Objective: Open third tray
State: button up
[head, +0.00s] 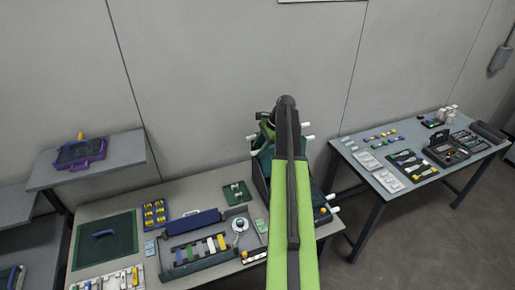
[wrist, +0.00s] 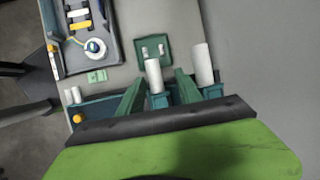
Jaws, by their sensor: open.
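The tray unit (head: 262,165) stands at the right end of the near table in the head view, partly hidden behind my lime-green arm. White cylindrical handles stick out from its sides, such as a right handle (head: 307,137) and a left handle (head: 250,137). In the wrist view, my gripper (wrist: 161,76) is open, with a white handle (wrist: 153,72) between or just beyond its green fingers. A second white handle (wrist: 202,62) stands outside the right finger. Contact cannot be told, nor which tray these handles belong to.
The near table holds a grey tool tray (head: 173,267), a green mat (head: 119,242) and a small green tray (head: 237,192). A second table with small parts (head: 400,205) stands at the right. Bare floor lies between the tables. The wall (head: 200,80) is close behind.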

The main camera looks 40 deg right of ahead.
jog(key=p+v, duration=1.3)
jog(key=v, duration=0.2)
jog(key=shift+r, duration=0.25)
jog(key=shift+s, duration=0.1)
